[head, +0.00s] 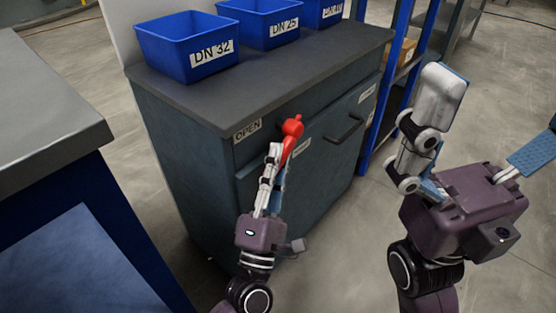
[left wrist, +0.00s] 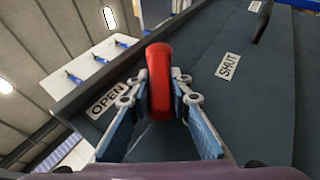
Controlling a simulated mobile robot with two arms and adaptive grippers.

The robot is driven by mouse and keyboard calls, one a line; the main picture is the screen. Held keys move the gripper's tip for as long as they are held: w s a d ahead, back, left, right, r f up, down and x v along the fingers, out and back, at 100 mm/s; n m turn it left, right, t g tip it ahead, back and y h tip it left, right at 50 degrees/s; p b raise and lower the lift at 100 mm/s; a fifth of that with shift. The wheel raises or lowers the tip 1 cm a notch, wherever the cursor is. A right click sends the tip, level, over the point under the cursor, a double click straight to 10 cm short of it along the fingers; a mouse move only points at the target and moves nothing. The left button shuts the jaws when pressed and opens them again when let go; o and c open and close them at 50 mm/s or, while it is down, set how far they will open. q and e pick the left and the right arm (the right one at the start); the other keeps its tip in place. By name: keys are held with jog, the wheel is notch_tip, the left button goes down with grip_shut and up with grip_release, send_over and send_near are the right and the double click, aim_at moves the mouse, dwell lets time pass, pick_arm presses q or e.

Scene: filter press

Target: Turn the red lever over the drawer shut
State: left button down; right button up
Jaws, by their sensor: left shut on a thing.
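The red lever (head: 292,131) is on the front of the dark cabinet (head: 190,135), above the drawer with the bar handle (head: 343,129). An OPEN label (head: 247,130) is to its left and a SHUT label (head: 302,148) to its right. My left gripper (head: 276,160) is shut on the lever from the front. In the left wrist view the red lever (left wrist: 159,75) stands upright between the two fingers, with the OPEN label (left wrist: 108,99) left and the SHUT label (left wrist: 228,66) right. My right gripper (head: 490,125) is open and empty, right of the cabinet.
Blue bins marked DN 32 (head: 188,55) and DN 25 (head: 266,27), plus a third, stand on the cabinet top. A grey-topped blue bench (head: 45,110) is close on the left. A blue-framed shelf (head: 387,85) adjoins the cabinet's right side. The floor at right is open.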

pick_arm(q)
jog(key=c, duration=1.8)
grip_release()
jog(key=shift+o, duration=0.2)
jog(key=v, duration=1.2)
